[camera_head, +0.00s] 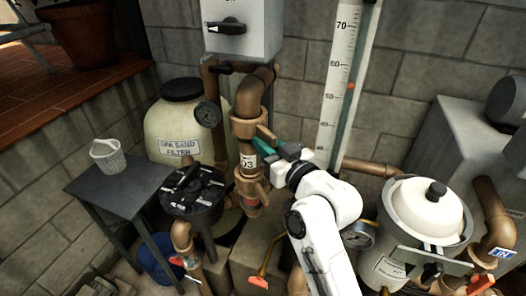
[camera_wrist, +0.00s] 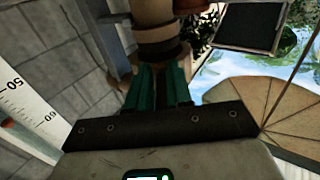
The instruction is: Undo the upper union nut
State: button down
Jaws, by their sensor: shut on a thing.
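The upper union nut (camera_head: 249,124) is a wide brown collar on the vertical brown pipe, above a white label marked 03. My gripper (camera_head: 266,141) comes in from the right, with its green fingers at the nut's right side. In the wrist view, the green fingers of my gripper (camera_wrist: 160,82) are shut on the brown nut (camera_wrist: 160,49). Their tips are partly hidden in shadow there, so the exact contact is hard to see. A lower brown fitting (camera_head: 252,188) sits further down the same pipe.
A tall white scale (camera_head: 343,75) stands to the right. A lidded strainer pot (camera_head: 427,215) is at lower right.

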jog(key=shift+w+d+f+n+g+y+b, duration=0.15)
jog(key=shift+f+n+g+y+b, duration=0.1)
jog(key=shift+f+b, duration=0.25)
jog(key=shift+w+d+f+n+g+y+b, duration=0.15)
jog(key=shift+f+g+y+b, duration=0.15)
jog(key=shift+f, duration=0.25)
jog(key=c, duration=1.9)
grip_release()
jog(key=shift+r, duration=0.15)
jog(key=o, duration=0.8)
jog(key=shift+a+r, duration=0.1)
jog(key=shift+r, duration=0.3)
jog(key=b+v, duration=0.2)
jog(key=v, duration=0.8)
jog(key=shift+s+d, duration=0.25)
jog(key=shift+s, duration=0.1)
jog(key=shift+f, duration=0.1)
